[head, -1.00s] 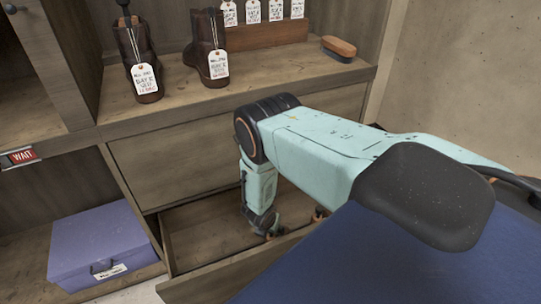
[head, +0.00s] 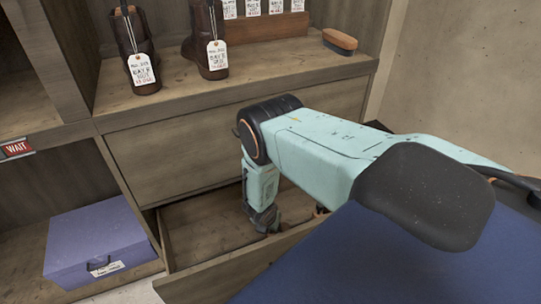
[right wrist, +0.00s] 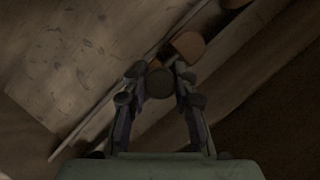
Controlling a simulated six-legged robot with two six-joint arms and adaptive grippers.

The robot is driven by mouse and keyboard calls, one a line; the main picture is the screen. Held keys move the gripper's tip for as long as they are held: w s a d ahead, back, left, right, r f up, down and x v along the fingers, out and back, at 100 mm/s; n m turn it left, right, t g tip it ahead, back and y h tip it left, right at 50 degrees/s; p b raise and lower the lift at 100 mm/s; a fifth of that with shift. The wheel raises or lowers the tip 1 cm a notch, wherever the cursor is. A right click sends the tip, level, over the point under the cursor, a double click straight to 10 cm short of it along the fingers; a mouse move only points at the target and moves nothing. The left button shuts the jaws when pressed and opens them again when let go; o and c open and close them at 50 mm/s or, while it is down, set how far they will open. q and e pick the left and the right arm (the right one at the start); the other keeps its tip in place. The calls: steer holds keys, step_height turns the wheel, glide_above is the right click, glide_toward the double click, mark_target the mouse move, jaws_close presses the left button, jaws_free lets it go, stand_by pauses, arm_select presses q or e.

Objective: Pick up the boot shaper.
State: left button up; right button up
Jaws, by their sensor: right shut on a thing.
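My right gripper (head: 266,220) reaches down into the open lower drawer (head: 205,236). In the right wrist view its two fingers (right wrist: 158,72) are shut on the boot shaper (right wrist: 188,44), a wooden thing with a tan rounded part just beyond the fingertips. A dark round end (right wrist: 159,84) shows between the fingers. In the head view a small orange-brown bit (head: 320,211) shows beside the gripper, at the drawer's right; most of the shaper is hidden by my arm and the drawer front. My left gripper is not in view.
Two brown boots (head: 131,45) with tags stand on the counter (head: 280,83) above. A brush (head: 340,42) lies at its right. A purple box (head: 97,246) sits on the lower left shelf. The closed upper drawer (head: 235,145) is above the open one.

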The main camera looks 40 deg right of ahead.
jaws_close()
stand_by(0.4)
step_height(320, 180, up, 10)
steer(key=p, duration=0.6)
steer(key=shift+f, duration=0.1)
steer(key=shift+p, duration=0.3)
steer(key=shift+w, duration=0.1)
